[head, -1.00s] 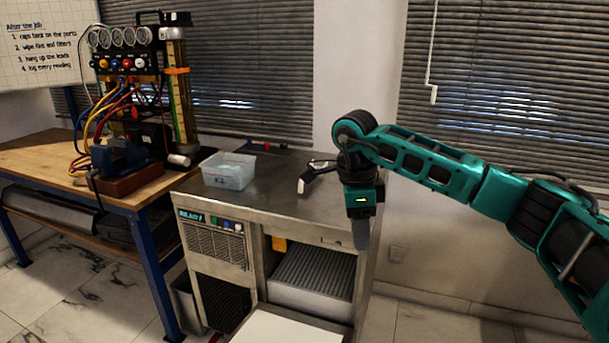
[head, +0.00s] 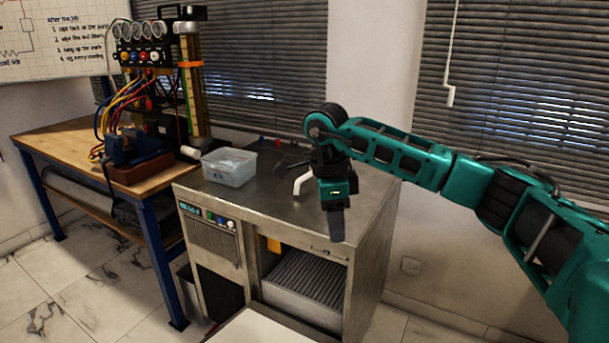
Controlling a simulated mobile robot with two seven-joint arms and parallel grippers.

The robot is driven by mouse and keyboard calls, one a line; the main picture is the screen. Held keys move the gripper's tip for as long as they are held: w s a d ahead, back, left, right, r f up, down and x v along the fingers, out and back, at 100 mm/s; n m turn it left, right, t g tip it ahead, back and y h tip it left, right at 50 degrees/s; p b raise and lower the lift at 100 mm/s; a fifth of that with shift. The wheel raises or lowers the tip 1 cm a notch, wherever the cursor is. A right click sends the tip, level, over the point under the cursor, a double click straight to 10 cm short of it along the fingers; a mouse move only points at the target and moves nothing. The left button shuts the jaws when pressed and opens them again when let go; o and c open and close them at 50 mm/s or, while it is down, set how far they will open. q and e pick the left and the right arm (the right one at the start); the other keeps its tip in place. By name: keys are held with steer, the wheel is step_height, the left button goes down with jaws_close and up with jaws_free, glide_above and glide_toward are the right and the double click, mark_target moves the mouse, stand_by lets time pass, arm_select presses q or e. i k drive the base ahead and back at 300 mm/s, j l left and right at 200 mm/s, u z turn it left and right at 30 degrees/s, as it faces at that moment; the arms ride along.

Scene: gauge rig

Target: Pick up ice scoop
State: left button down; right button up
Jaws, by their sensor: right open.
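A small tool with a pale handle (head: 301,182) lies on the steel top of the ice machine, just left of my right gripper. It may be the ice scoop; its far part is dark and partly hidden behind my gripper, so I cannot be sure. My right gripper (head: 336,226) points down, in front of the machine's right part in the picture. It is open and holds nothing that I can see. My left gripper is out of view.
A clear plastic bin (head: 229,167) stands on the left of the machine top (head: 255,196). Small tools (head: 275,145) lie at its back edge. A wooden bench (head: 70,147) with the gauge rig (head: 150,85) stands to the left. The front middle of the top is clear.

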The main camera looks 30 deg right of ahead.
mark_target(302, 178)
steer(key=k+l+u, duration=0.1)
steer(key=l+u, duration=0.35)
steer(key=l, duration=0.4)
steer(key=l+u, duration=0.35)
steer(key=l, duration=0.6)
steer(key=l+u, duration=0.25)
steer(key=l, duration=0.25)
steer(key=l+u, duration=0.2)
steer(key=l, duration=0.35)
steer(key=l+u, duration=0.25)
steer(key=l, duration=0.25)
steer(key=k+l+u, duration=0.2)
steer(key=l, duration=0.25)
steer(key=k+l+u, duration=0.1)
steer(key=l+u, duration=0.15)
steer(key=l, duration=0.25)
